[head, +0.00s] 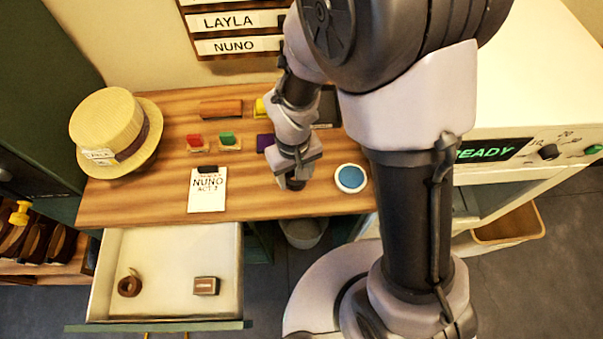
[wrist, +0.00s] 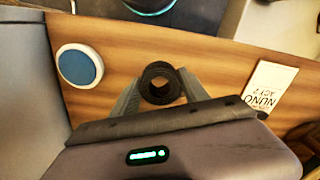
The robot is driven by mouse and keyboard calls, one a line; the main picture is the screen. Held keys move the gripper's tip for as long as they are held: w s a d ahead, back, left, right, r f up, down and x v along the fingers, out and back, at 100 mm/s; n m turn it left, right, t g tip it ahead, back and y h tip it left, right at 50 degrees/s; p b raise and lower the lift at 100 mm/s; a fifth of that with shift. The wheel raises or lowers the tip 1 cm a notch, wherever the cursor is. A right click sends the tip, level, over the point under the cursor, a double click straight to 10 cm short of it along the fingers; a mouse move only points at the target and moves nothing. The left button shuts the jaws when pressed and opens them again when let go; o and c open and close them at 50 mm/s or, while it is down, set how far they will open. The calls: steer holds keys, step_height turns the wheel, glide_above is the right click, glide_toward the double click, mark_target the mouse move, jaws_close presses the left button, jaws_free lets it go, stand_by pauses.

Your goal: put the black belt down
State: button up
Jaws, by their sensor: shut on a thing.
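In the wrist view the black belt (wrist: 160,68), a rolled black coil, is between the two fingers of my gripper (wrist: 160,90). My gripper is shut on it, with the wooden table behind. In the head view my gripper (head: 293,184) points down over the front part of the wooden table (head: 250,205), between the white card and the blue round pad. The belt can hardly be made out there, as my gripper hides most of it. I cannot tell whether the belt touches the table.
A blue round pad (head: 350,178) lies right of my gripper, and a white NUNO card (head: 207,190) lies left. A straw hat (head: 115,133) is at the far left. The open drawer (head: 165,260) holds a brown coil (head: 130,284) and a small brown box (head: 206,286).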

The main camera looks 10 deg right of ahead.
steer(key=shift+w+d+f, duration=0.15)
steer(key=shift+w+d, duration=0.6)
steer(key=shift+d, duration=0.15)
steer(key=f, duration=0.1)
steer(key=f+b, duration=0.1)
steer(key=f, duration=0.1)
steer(key=shift+w+d+b, duration=0.1)
steer(key=shift+d+b, duration=0.15)
steer(key=shift+b, duration=0.15)
steer(key=shift+w+f, duration=0.1)
steer(key=shift+f, duration=0.3)
steer(key=shift+r, duration=0.2)
steer(key=shift+f, duration=0.15)
steer(key=o, duration=1.5)
